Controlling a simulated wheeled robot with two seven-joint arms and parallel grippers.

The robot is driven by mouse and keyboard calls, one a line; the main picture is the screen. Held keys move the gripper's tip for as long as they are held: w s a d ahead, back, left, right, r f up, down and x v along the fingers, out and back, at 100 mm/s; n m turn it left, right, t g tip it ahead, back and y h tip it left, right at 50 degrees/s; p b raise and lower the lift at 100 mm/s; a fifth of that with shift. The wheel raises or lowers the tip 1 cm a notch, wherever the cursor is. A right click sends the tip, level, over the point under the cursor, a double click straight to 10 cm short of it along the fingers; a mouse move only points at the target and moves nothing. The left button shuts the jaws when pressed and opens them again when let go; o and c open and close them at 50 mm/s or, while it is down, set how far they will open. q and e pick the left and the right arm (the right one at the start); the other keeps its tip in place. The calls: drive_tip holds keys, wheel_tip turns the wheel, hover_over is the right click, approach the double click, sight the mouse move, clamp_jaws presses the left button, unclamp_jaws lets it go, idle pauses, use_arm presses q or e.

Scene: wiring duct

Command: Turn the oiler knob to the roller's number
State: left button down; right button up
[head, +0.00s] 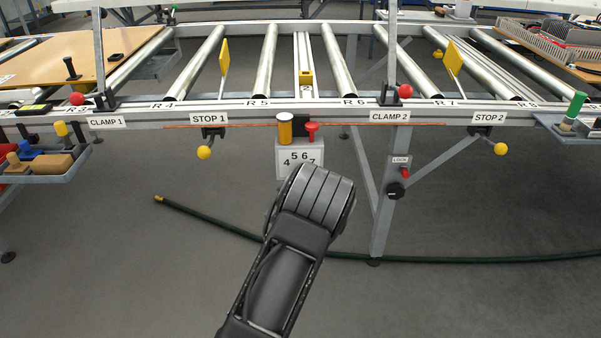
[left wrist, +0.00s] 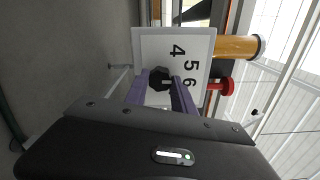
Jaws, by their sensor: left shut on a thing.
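The oiler plate (head: 291,150) hangs under the rail between R5 and R6, with the numbers 4, 5, 6 and 7 showing. It also shows in the left wrist view (left wrist: 142,42), turned sideways, with 4, 5 and 6 readable. A black knob (left wrist: 160,77) sits on the plate; its pointer direction cannot be told. The purple fingers of my left gripper (left wrist: 164,88) are shut on the knob, one on each side. In the head view my arm hides the knob and fingers. An amber cylinder (head: 285,128) and red button (head: 311,131) stand above the plate. My right gripper is not in view.
The conveyor's front rail (head: 340,110) carries roller labels R4 to R7 and more. Yellow stop knobs (head: 205,153) and red clamp knobs (head: 405,91) stick out along it. A leg (head: 383,200) with a lock knob stands right. A hose (head: 480,260) lies on the floor.

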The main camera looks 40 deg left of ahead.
use_arm(q)
drive_tip(key=shift+m+p, duration=0.65)
drive_tip(key=shift+m, duration=1.05)
drive_tip(key=shift+f, duration=0.1)
drive_tip(key=c, duration=1.1)
unclamp_jaws()
drive_tip(key=shift+o, duration=0.2)
drive_tip(key=shift+s+d, duration=0.1)
drive_tip(key=p+v, duration=0.1)
drive_tip(key=v, duration=0.6)
drive_tip(key=shift+s+d+p, duration=0.15)
drive_tip(key=shift+s+p, duration=0.1)
drive_tip(key=shift+p, duration=0.1)
